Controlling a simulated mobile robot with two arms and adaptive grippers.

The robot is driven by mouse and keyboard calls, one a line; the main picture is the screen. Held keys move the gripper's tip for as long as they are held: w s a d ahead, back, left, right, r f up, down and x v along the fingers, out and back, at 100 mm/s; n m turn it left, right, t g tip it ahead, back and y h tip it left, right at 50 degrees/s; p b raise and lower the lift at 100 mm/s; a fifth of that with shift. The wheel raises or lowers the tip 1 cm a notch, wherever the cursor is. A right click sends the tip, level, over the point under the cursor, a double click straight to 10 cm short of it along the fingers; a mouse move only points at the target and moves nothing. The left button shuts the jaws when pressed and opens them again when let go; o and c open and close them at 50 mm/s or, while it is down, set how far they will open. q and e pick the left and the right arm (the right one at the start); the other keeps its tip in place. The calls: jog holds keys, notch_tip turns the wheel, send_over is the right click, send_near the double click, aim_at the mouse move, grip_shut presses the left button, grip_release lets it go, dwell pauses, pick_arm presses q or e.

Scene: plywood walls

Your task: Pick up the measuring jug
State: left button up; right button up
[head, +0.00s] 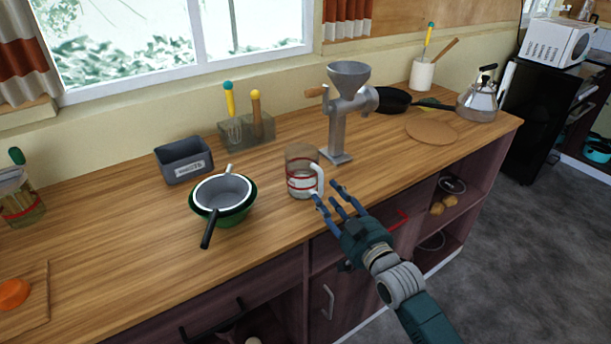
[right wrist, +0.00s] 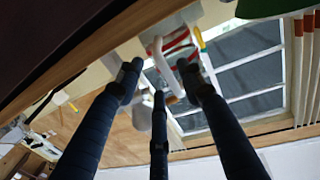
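The measuring jug (head: 301,179) is clear with red markings and a white handle on its right side. It stands upright on the wooden counter (head: 120,240), left of the metal grinder. My right gripper (head: 332,198) is just to the right of the jug, with its fingers spread apart, open and empty, pointing at the handle. In the right wrist view, the fingers (right wrist: 160,90) reach toward the jug (right wrist: 176,42), with its white handle between them. I cannot tell whether a fingertip touches the handle. My left gripper is not in view.
A grinder (head: 340,115) stands behind the jug to the right. A strainer (head: 222,190) with a black handle rests on a green bowl (head: 236,217) to the left. A grey box (head: 184,163) is behind them. A round board (head: 431,131) lies at the right.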

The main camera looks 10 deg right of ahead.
aim_at(322, 193)
jog(key=x, duration=0.4)
jog(key=shift+w+a+r+p, duration=0.15)
jog(key=shift+w+a+p, duration=0.05)
jog(key=shift+p, duration=0.15)
jog(key=shift+s, duration=0.1)
jog(key=shift+c, duration=0.8)
grip_shut()
jog(key=shift+r, duration=0.1)
jog(key=shift+r, duration=0.1)
